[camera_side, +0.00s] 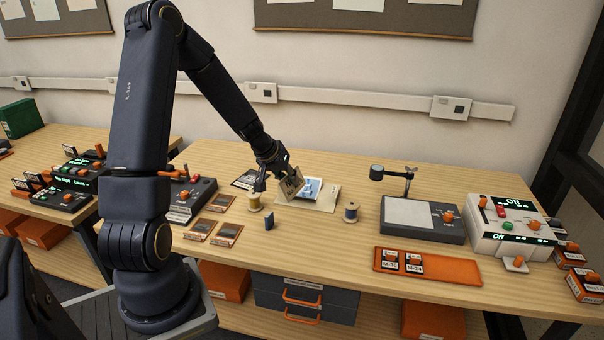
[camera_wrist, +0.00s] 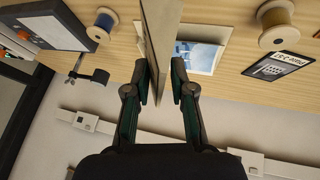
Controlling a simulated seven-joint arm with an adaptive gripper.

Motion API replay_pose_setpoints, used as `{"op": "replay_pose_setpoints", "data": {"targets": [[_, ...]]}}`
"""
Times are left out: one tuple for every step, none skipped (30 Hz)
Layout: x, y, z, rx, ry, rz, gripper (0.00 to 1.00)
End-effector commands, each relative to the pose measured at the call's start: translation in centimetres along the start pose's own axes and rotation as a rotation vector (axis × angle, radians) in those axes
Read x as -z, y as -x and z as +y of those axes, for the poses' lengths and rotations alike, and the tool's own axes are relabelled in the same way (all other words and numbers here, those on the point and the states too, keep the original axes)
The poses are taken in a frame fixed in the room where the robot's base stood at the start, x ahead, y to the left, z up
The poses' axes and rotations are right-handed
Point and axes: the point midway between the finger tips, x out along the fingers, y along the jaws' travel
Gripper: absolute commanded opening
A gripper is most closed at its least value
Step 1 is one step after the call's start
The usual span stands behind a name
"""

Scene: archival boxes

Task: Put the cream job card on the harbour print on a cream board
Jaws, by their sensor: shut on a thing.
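My gripper (camera_side: 272,170) is shut on the cream job card (camera_side: 292,185), a tan-cream card with dark marks. It holds the card upright and tilted, just left of the harbour print. In the wrist view my gripper (camera_wrist: 160,82) pinches the card (camera_wrist: 158,30), seen nearly edge-on. The harbour print (camera_side: 312,187) is a blue and white picture lying on a cream board (camera_side: 324,204); the held card hides its left part. In the wrist view the harbour print (camera_wrist: 199,57) is to the right of the card, below the fingers. I cannot tell whether the card touches the board.
A yellow thread spool (camera_side: 254,203) stands left of the board, a blue one (camera_side: 351,213) right. A dark-bordered card (camera_side: 247,179) lies behind. A small dark block (camera_side: 268,223) stands in front. A light box (camera_side: 410,214) and orange tray (camera_side: 455,268) are right.

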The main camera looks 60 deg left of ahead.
Motion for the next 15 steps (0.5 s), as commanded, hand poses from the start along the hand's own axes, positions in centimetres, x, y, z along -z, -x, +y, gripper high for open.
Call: {"op": "replay_pose_setpoints", "data": {"targets": [[0.9, -0.2, -0.4, 0.029, 0.043, 0.016, 0.10], [1.4, -0.2, -0.8, 0.044, 0.073, 0.026, 0.10], [2.0, -0.3, -1.2, 0.062, 0.105, 0.034, 0.10], [2.4, -0.3, -1.5, 0.073, 0.128, 0.040, 0.10], [2.7, -0.3, -1.8, 0.083, 0.148, 0.046, 0.10], [3.1, -0.4, -2.1, 0.094, 0.169, 0.051, 0.10], [3.3, -0.4, -2.4, 0.099, 0.180, 0.053, 0.10], [3.5, -0.5, -2.6, 0.104, 0.191, 0.056, 0.10], [3.8, -0.6, -2.8, 0.109, 0.200, 0.058, 0.10], [4.1, -0.8, -3.1, 0.112, 0.206, 0.059, 0.10], [4.3, -1.2, -3.3, 0.113, 0.209, 0.059, 0.10], [4.5, -1.8, -3.3, 0.111, 0.209, 0.057, 0.10], [4.8, -2.2, -3.2, 0.110, 0.207, 0.057, 0.10], [5.2, -2.8, -3.2, 0.111, 0.205, 0.056, 0.10], [5.8, -3.7, -3.1, 0.110, 0.203, 0.056, 0.10]]}}
